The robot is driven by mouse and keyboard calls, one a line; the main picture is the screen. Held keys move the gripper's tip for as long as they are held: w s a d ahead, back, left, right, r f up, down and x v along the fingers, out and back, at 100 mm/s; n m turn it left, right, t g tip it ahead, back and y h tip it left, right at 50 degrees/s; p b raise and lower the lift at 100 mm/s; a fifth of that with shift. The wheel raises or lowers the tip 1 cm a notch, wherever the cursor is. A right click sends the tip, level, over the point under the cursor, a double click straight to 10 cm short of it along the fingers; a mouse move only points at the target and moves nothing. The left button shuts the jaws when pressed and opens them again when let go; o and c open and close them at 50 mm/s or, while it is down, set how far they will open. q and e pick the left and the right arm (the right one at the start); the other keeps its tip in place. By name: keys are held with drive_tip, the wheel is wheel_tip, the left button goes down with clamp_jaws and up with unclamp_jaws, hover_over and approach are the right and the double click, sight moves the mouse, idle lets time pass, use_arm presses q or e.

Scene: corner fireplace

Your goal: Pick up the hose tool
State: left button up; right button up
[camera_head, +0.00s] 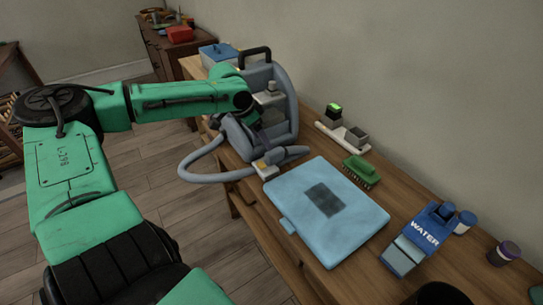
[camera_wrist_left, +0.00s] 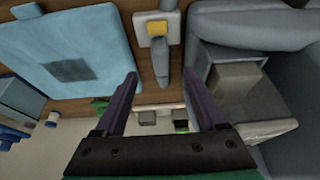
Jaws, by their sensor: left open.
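The hose tool (camera_head: 287,153) is a grey tube with a white head and a yellow button. It lies on the wooden table beside the light blue case, and a grey hose (camera_head: 200,172) loops out from it over the table's left edge. In the left wrist view the hose tool (camera_wrist_left: 162,60) shows at top centre, its tube end between my fingertips in the picture. My left gripper (camera_wrist_left: 161,76) is open with nothing held; whether it touches the tool is unclear. In the head view the arm partly hides the gripper. My right gripper is out of sight.
The grey machine (camera_head: 285,105) with a black handle stands close to my left gripper. The light blue case (camera_head: 350,235) lies flat to the near side. A green brush (camera_head: 360,171), a blue water container (camera_head: 418,237) and the wall limit room at right.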

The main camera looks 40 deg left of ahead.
sight(270, 153)
use_arm(q)
drive_tip(key=x, duration=0.3)
drive_tip(key=shift+d+f, duration=0.1)
drive_tip(key=shift+f, duration=0.1)
drive_tip(key=x, duration=0.5)
drive_tip(key=shift+f+b, duration=0.15)
drive_tip(key=shift+b, duration=0.25)
drive_tip(key=shift+w+f, duration=0.25)
drive_tip(key=shift+f, duration=0.05)
drive_tip(key=shift+s+r, duration=0.1)
clamp_jaws()
